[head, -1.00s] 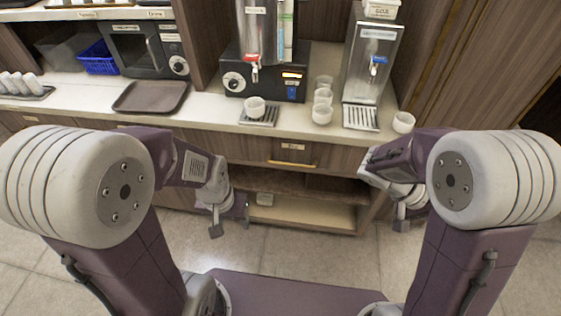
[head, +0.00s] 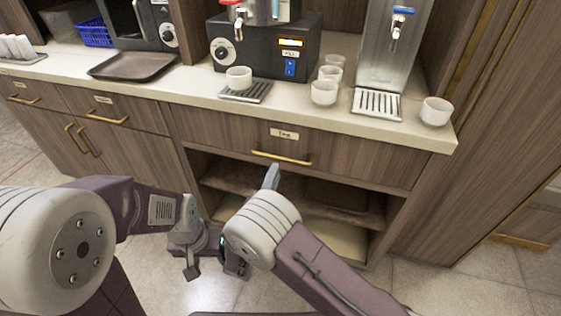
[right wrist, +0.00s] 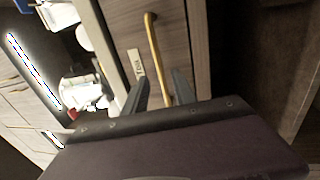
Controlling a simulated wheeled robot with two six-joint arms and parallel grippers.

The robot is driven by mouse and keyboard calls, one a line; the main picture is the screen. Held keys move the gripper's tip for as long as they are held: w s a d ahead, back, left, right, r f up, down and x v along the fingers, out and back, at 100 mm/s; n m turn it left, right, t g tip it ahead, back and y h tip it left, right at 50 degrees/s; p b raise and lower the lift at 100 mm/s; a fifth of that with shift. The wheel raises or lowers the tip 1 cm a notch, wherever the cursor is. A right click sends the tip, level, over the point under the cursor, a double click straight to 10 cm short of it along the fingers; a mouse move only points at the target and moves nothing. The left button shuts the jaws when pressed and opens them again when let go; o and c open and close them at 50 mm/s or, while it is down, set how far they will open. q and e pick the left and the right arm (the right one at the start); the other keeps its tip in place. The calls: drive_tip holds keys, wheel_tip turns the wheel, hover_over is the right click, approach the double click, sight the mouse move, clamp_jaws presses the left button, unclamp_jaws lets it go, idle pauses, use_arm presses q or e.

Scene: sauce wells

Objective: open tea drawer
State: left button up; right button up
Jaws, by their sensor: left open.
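The tea drawer (head: 220,131) is a brown wood front under the counter, shut flush, with a "Tea" label and a gold bar handle (head: 281,158). My right gripper (head: 272,177) is just below and in front of the handle; my own arm hides much of it. In the right wrist view my right gripper (right wrist: 162,88) is open and empty. The gold handle (right wrist: 155,50) runs lengthwise ahead, its near end between the fingertips; I cannot tell whether they touch. My left gripper (head: 214,268) is open and empty, low in front of the cabinet.
Above the drawer, the counter (head: 400,132) carries a white cup (head: 238,78) on a drip tray, several more cups, drink dispensers and a brown tray (head: 133,66). An open shelf (head: 335,195) lies below the drawer. Other handled drawers and doors are at left.

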sight(281, 158)
drive_tip(key=b+x, duration=0.1)
drive_tip(key=x, duration=0.6)
clamp_jaws()
drive_tip(key=shift+f, duration=0.1)
idle(1.1)
